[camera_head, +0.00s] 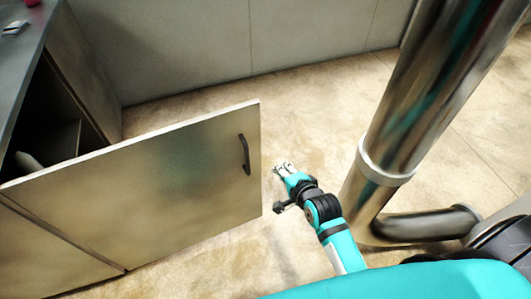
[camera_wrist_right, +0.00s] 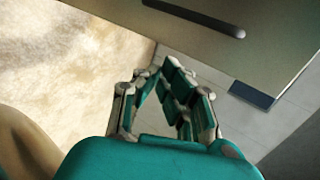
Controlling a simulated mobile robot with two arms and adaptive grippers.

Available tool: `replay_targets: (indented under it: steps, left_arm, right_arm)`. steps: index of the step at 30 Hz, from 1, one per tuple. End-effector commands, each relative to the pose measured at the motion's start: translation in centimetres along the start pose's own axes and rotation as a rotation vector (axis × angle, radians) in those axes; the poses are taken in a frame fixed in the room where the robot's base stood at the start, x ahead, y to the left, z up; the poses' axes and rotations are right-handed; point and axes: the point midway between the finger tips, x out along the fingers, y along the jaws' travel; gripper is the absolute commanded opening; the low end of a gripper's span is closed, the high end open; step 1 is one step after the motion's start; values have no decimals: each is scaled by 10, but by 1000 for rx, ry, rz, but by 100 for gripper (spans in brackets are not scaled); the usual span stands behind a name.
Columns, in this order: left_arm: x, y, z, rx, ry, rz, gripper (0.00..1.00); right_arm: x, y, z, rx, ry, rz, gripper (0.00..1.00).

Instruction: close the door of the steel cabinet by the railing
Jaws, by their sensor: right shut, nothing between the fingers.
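The steel cabinet (camera_head: 84,82) stands at the left in the head view. Its door (camera_head: 150,185) is swung wide open and sticks out to the right, with a dark bar handle (camera_head: 244,155) near its free edge. My right gripper (camera_head: 280,168) is just right of that free edge, with its fingers shut and empty. A gap shows between gripper and door in the head view. In the right wrist view the gripper (camera_wrist_right: 160,85) points towards the door (camera_wrist_right: 270,40) and its handle (camera_wrist_right: 200,15); contact cannot be told. My left gripper is not in view.
Thick shiny steel railing tubes (camera_head: 415,110) stand close to the right of my right arm. The beige floor (camera_head: 310,110) is clear beyond the door. A panelled wall (camera_head: 220,40) runs along the back. Small items lie on the cabinet top (camera_head: 25,50).

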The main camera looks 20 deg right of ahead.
Motion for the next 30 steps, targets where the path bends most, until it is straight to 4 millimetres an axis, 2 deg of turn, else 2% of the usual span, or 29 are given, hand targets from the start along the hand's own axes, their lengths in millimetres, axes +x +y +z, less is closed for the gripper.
replay_targets:
  steps: [9, 15, 21, 30]
  left_arm:
    - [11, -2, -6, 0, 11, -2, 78]
    - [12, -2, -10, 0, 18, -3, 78]
    - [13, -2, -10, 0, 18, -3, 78]
    - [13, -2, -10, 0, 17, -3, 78]
  right_arm:
    - [70, 1, 0, -5, 0, -1, 0]
    - [100, -12, 0, -5, 1, -3, 0]
    - [114, -19, 0, -5, 2, -1, 0]
    - [115, -20, 0, -4, 1, 0, 0]
